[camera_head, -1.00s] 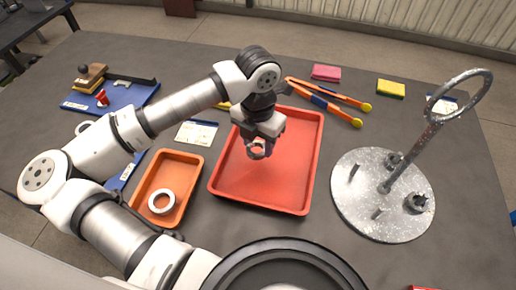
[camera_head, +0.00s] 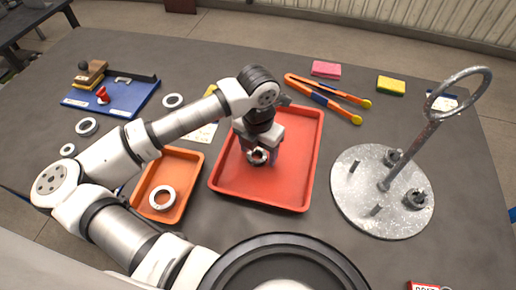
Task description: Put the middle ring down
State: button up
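My gripper (camera_head: 258,156) is over the left-middle part of the red tray (camera_head: 235,197), pointing down. It seems shut on a small grey ring (camera_head: 257,156), which shows between the fingertips. I cannot tell whether the ring touches the tray floor. A white ring (camera_head: 161,198) lies in the orange tray (camera_head: 147,217) to the left. Loose pale rings lie on the table: one behind my arm (camera_head: 172,101), one at the left (camera_head: 86,127) and a smaller one (camera_head: 67,150) in front of that.
A metal stand (camera_head: 347,207) with an upright ring-topped rod is at the right. Orange tongs (camera_head: 325,96), a pink sponge (camera_head: 326,69) and a yellow sponge (camera_head: 391,86) lie behind. A blue board (camera_head: 128,105) is at the back left. The red tray's right part is clear.

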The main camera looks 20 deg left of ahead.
notch_tip(320, 180, up, 12)
jog(key=b, duration=0.1)
jog(key=shift+r+b, duration=0.15)
jog(key=shift+b, duration=0.15)
dwell(0.3)
